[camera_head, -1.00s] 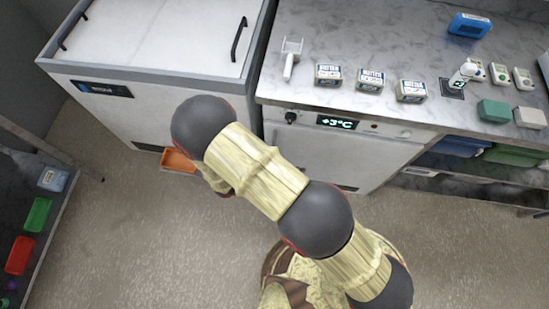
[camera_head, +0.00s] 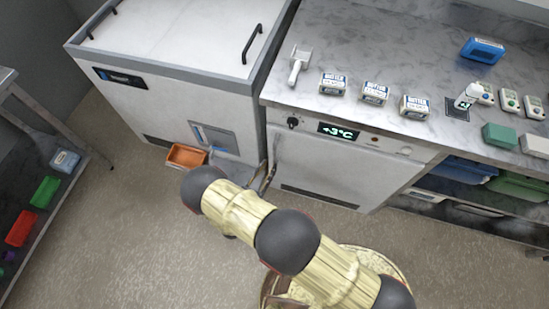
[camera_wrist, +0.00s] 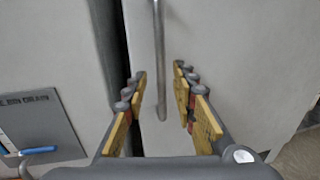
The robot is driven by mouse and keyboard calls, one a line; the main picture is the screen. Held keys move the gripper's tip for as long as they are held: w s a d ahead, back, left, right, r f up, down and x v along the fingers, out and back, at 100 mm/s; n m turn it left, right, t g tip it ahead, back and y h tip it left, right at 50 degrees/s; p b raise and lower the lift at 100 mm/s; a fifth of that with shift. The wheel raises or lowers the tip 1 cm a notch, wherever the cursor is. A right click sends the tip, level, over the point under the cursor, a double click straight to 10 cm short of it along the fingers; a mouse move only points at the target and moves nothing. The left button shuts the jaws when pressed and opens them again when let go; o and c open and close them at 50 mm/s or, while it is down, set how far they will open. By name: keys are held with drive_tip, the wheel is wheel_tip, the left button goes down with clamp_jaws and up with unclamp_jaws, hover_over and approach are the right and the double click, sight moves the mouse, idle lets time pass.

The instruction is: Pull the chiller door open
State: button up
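The chiller door (camera_head: 335,170) is a pale panel below the counter, under the green "+3°C" display (camera_head: 338,131). It looks shut. Its vertical grey bar handle (camera_wrist: 159,50) runs down the middle of the wrist view, near the door's left edge. My gripper (camera_wrist: 160,76) is open, with one finger on each side of the handle's lower part. I cannot tell whether either finger touches it. In the head view my gripper (camera_head: 264,177) is at the left edge of the door, partly hidden by my arm.
A white chest freezer (camera_head: 185,95) stands left of the chiller, with an orange bin (camera_head: 187,156) at its base. Butter packs (camera_head: 375,93) and a scoop (camera_head: 298,66) lie on the counter. A dark shelf (camera_head: 40,215) stands at left. The floor before the door is partly clear.

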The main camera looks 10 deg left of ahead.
sight(274, 158)
drive_tip(key=shift+b+x, duration=0.6)
drive_tip(key=shift+x, duration=2.45)
drive_tip(key=shift+f, duration=0.1)
drive_tip(key=shift+c, duration=1.1)
drive_tip(key=c, duration=0.4)
clamp_jaws()
